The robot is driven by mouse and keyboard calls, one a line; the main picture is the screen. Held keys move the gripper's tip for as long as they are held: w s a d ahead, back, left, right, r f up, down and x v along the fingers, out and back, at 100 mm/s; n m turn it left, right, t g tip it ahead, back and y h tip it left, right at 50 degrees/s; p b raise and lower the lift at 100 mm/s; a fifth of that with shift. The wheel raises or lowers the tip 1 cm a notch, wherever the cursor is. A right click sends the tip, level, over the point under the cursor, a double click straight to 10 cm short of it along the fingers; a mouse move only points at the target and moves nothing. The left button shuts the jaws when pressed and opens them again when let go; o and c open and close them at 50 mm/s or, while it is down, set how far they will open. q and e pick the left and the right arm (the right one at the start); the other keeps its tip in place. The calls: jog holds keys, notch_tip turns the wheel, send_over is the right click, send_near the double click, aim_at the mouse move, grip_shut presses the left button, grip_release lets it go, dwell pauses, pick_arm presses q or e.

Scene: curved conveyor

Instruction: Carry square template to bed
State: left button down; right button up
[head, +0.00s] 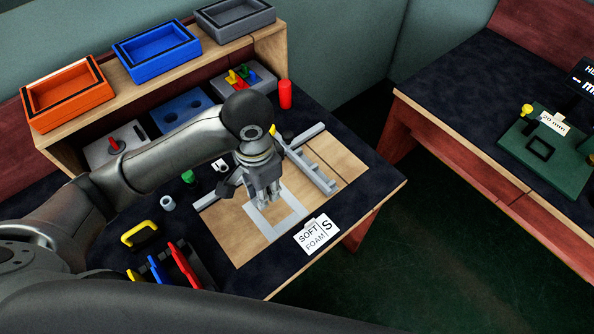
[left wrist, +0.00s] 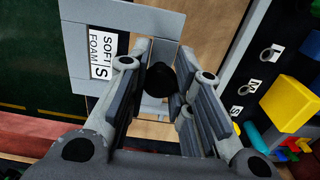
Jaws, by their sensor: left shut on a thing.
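The square template (head: 290,225), a flat light-grey frame with an open middle, is at or just above the front right of the wooden bed (head: 225,230). In the left wrist view, the template (left wrist: 140,20) lies beyond my fingers, with wood showing through its opening. My left gripper (head: 266,203) is above the frame, pointing down and shut on the template. In the left wrist view, a dark round knob (left wrist: 160,78) shows between the fingers of my left gripper (left wrist: 160,95). Contact between template and bed cannot be judged. My right gripper is out of view.
Grey rails (head: 312,165) stand at the bed's back right. A "SOFT FOAM S" card (head: 316,234) is beside the template. A rack of coloured tools (head: 172,268) and a yellow handle (head: 138,235) are front left. Trays (head: 68,95) line the shelf. A second table (head: 455,85) stands right.

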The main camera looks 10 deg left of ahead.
pick_arm(q)
jog(key=w+f, duration=0.2)
jog(key=w, duration=0.2)
jog(key=w+f, duration=0.3)
jog(key=w, duration=0.1)
jog(key=w+f, duration=0.3)
jog(key=w, duration=0.1)
jog(key=shift+a+f, duration=0.15)
jog(key=shift+a, duration=0.05)
jog(key=shift+w+f, duration=0.65)
jog(key=shift+f, duration=0.1)
notch_tip(320, 180, down, 3)
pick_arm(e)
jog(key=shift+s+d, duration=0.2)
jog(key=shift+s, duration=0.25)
pick_arm(q)
jog(key=c, duration=1.7)
grip_release()
jog(key=shift+f, duration=0.1)
jog(key=o, duration=0.4)
